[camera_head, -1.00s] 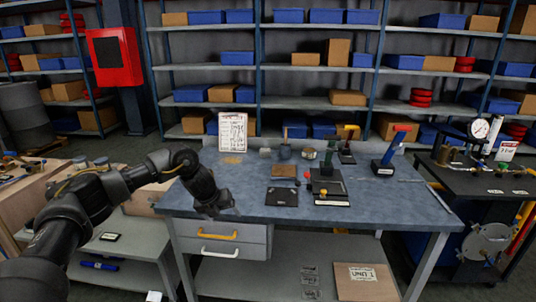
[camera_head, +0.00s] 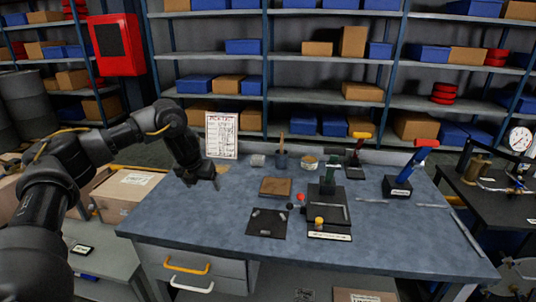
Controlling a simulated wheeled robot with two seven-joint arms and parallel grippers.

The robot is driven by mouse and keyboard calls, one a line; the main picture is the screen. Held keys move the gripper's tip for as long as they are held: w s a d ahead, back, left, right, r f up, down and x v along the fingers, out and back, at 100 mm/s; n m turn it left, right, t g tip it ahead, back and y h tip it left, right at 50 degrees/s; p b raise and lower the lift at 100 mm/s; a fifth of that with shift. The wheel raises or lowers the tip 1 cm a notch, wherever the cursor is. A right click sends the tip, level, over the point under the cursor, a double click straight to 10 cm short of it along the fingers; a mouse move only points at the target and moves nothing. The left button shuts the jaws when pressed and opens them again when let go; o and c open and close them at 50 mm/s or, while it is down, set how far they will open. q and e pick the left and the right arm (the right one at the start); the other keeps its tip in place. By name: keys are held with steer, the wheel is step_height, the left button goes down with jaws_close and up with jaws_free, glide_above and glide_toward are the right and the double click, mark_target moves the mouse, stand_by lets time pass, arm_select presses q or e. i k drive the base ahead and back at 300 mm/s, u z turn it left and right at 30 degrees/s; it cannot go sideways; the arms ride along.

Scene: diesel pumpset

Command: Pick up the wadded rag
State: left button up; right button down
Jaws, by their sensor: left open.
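My left gripper (camera_head: 203,182) is open above the back left part of the blue-grey workbench (camera_head: 180,222), pointing down. No thing shows between its fingers. A small tan patch (camera_head: 222,169) lies just right of and behind the gripper, below the white sheet; it is partly hidden, and I cannot tell whether it is the wadded rag. A flat brown square piece (camera_head: 275,187) lies further right, apart from the gripper. No clearly crumpled rag can be made out. My right gripper is not in view.
A printed white sheet (camera_head: 221,135) stands at the bench's back left. The bench's front left is clear. A cardboard box (camera_head: 125,193) is left of the bench.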

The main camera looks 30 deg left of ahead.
mark_target(257, 160)
steer(key=i, duration=1.15)
